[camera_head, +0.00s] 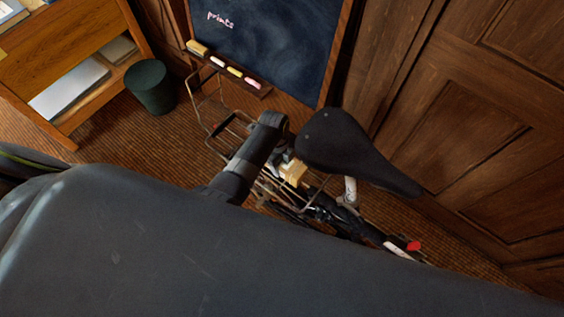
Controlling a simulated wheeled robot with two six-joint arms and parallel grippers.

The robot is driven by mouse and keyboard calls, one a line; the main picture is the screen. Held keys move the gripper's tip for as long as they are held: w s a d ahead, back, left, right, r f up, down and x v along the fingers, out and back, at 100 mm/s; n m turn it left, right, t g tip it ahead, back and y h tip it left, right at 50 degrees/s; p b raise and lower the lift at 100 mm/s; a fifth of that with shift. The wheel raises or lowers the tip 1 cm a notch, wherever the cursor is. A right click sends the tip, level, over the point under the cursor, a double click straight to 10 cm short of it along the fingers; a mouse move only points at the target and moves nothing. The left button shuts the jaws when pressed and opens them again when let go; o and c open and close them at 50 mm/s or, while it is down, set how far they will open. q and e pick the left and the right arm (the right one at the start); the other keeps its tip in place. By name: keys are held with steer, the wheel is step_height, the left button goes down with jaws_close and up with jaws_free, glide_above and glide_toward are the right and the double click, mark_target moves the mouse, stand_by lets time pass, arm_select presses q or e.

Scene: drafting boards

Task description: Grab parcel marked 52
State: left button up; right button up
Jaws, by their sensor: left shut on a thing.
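A small tan block-like parcel (294,172) shows just below the bicycle saddle, over the bicycle's wire rack. My left gripper (285,163) is at the end of the dark arm that reaches up in the middle of the view. It is shut on the parcel. Most of the gripper is hidden by the arm and is small in view. I cannot read any number on the parcel, and I cannot tell whether it touches the rack. My right gripper is not in view.
A bicycle with a black saddle (350,150) and a red reflector (413,246) stands close around the gripper. Wooden panelling (463,130) rises at the right. A chalkboard (272,45) stands behind. A dark green bin (150,87) and a wooden shelf unit (70,55) are at the left.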

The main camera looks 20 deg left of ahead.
arm_select(q)
steer(key=c, duration=0.4)
steer(key=shift+o, duration=0.2)
steer(key=shift+r, duration=0.15)
